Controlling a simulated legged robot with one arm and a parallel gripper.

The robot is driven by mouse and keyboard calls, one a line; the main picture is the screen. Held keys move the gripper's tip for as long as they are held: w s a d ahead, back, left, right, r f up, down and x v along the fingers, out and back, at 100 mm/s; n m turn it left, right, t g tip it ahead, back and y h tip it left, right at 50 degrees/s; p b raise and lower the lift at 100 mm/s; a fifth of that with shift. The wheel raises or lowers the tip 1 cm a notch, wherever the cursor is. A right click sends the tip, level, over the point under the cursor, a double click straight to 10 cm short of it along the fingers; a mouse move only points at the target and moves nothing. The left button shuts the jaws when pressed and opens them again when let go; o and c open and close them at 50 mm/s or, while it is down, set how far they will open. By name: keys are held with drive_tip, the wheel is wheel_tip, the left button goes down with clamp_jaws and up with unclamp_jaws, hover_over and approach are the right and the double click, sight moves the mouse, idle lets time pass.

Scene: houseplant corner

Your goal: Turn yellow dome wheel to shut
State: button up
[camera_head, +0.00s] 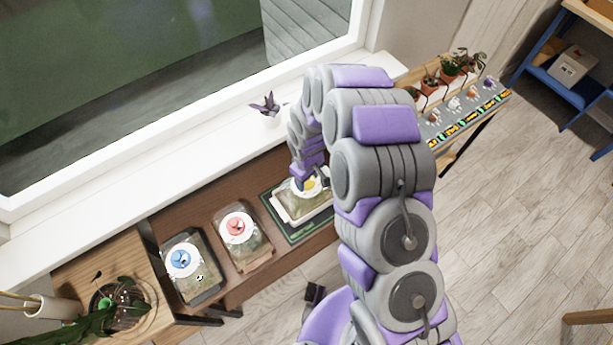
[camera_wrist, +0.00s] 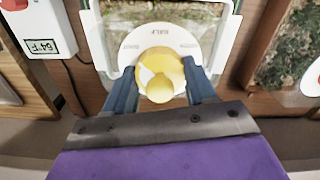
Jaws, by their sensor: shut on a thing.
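The yellow dome wheel (camera_wrist: 162,72) sits on a round white plate (camera_wrist: 186,38) on top of a clear-lidded case with greenery inside. In the head view the yellow wheel (camera_head: 309,184) is partly hidden by my arm. My gripper (camera_wrist: 160,90) comes from above, with one blue finger on each side of the yellow wheel, and is shut on it. A pale mark shows on the wheel's left side. The plate carries small lettering that I cannot read surely.
A case with a red wheel (camera_head: 239,227) and one with a blue wheel (camera_head: 182,260) stand to the left on the brown bench. A temperature display (camera_wrist: 43,46) stands at the upper left. Potted plants (camera_head: 450,66) line a shelf at the right. The floor (camera_head: 530,200) is clear.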

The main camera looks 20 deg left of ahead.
idle(0.4)
drive_tip(key=o, duration=1.1)
drive_tip(key=shift+c, duration=0.2)
drive_tip(key=shift+r, duration=0.1)
wheel_tip(320, 180, up, 17)
drive_tip(key=p, duration=0.1)
drive_tip(key=shift+a, duration=0.1)
